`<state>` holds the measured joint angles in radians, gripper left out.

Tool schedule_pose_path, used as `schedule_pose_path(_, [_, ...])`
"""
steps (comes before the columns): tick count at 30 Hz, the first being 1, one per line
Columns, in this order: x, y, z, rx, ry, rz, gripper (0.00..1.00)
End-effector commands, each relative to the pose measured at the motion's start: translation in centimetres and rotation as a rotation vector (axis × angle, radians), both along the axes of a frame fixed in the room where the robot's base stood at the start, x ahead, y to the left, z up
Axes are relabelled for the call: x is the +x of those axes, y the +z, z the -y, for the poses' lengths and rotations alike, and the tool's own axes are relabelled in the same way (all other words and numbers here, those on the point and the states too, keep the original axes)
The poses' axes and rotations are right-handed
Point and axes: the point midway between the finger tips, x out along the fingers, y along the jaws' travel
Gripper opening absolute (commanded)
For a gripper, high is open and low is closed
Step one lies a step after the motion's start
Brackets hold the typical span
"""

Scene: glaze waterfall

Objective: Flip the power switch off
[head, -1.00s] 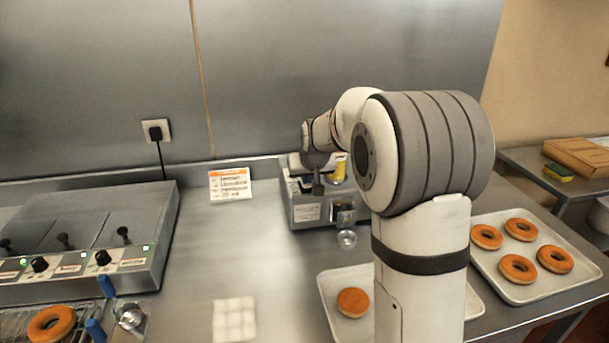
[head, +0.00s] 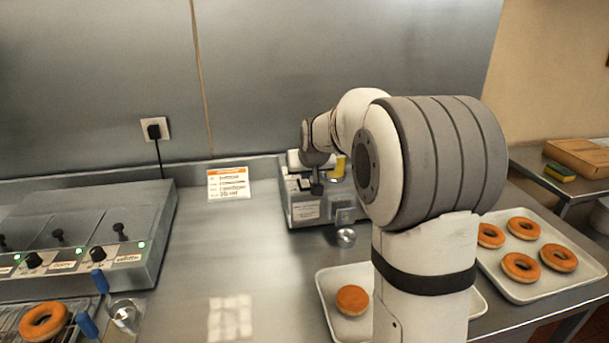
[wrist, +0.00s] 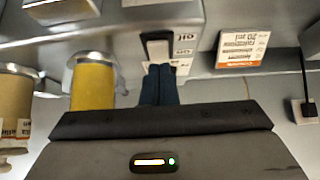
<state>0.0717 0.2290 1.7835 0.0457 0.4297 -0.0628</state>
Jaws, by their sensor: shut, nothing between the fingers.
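The power switch (wrist: 157,47) is a pale rocker in a dark frame on a grey metal box, which also shows in the head view (head: 306,212). My gripper (wrist: 161,70) is shut and empty, and its dark fingertips are right at the near edge of the rocker in the wrist view. I cannot tell whether they touch it. A small printed label (wrist: 184,42) sits beside the switch. In the head view, my gripper (head: 317,188) points down over the box, and the switch cannot be made out there.
A yellow jar (wrist: 92,86) and a beige jar (wrist: 14,105) stand near my gripper. A printed card (head: 229,183) stands left of the box. The control unit (head: 90,235) is at left. Trays with doughnuts (head: 520,270) are at right. The middle counter is clear.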

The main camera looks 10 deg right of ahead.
Motion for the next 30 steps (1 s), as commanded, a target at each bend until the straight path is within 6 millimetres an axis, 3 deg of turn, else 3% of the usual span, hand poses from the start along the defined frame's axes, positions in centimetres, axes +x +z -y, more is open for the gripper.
schedule_pose_path(14, [0.0,0.9,0.1,0.0,-0.001,0.001,0.0])
schedule_pose_path(17, [-0.2,2.2,0.1,0.0,-0.001,0.001,0.0])
schedule_pose_path(21, [-0.5,5.5,0.0,-0.001,-0.001,0.003,0.0])
schedule_pose_path(23, [-1.8,5.3,0.0,0.0,-0.001,0.004,0.0])
schedule_pose_path(30, [-5.9,8.1,-0.1,-0.001,-0.002,0.004,0.0])
